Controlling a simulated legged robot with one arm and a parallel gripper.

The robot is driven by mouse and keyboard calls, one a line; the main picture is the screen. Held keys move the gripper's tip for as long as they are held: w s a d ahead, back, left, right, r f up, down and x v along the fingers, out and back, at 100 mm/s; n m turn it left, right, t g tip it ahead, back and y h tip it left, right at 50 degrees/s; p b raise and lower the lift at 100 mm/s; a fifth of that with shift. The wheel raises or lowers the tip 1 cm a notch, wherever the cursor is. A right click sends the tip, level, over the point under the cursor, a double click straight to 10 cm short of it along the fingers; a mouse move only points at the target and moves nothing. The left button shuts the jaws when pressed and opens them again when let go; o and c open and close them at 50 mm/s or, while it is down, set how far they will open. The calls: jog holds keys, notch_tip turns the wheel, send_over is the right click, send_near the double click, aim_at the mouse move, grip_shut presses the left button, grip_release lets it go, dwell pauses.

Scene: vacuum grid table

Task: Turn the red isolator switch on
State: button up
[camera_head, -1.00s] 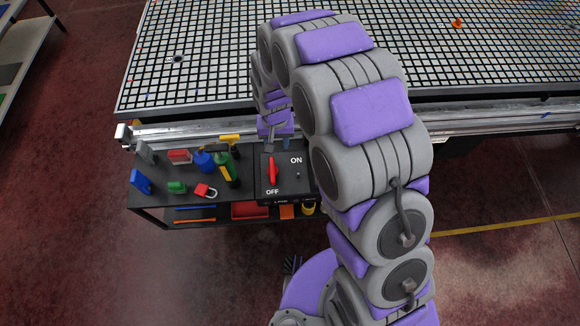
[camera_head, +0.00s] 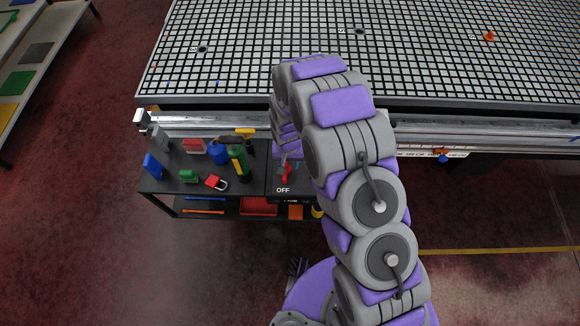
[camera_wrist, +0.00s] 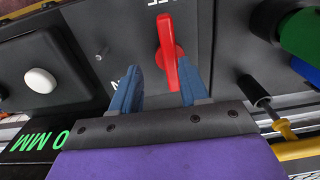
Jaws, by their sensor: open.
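The red isolator switch handle (camera_head: 286,173) stands on a dark panel at the right end of the tool bench, just above the white OFF lettering (camera_head: 283,190). In the wrist view the red handle (camera_wrist: 168,48) is upright in the picture, its lower end between the two blue fingers and closer to the right one. My gripper (camera_wrist: 159,66) is open over the panel with nothing gripped. Whether a finger touches the handle I cannot tell. In the head view my arm hides the ON lettering, and the gripper is mostly hidden.
A white button (camera_wrist: 40,81) is left in the wrist view. The grid table (camera_head: 240,70) edge runs behind.

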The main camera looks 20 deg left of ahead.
jog(key=a+f, duration=0.1)
jog(key=f, duration=0.1)
jog(key=a+f, duration=0.1)
jog(key=a, duration=0.1)
jog(key=shift+a+f, duration=0.2)
jog(key=shift+f, duration=0.15)
jog(key=shift+d+f, duration=0.1)
jog(key=shift+d, duration=0.15)
jog(key=shift+d+r, duration=0.15)
jog(key=shift+d, duration=0.55)
jog(key=shift+d+r, duration=0.15)
jog(key=shift+d, duration=0.55)
jog(key=shift+a+f, duration=0.25)
jog(key=shift+a, duration=0.8)
jog(key=c, duration=0.4)
jog(key=shift+a, duration=0.1)
jog(key=shift+c, duration=1)
jog(key=shift+d+r, duration=0.1)
jog(key=shift+d, duration=0.5)
grip_shut()
jog(key=shift+a, duration=0.15)
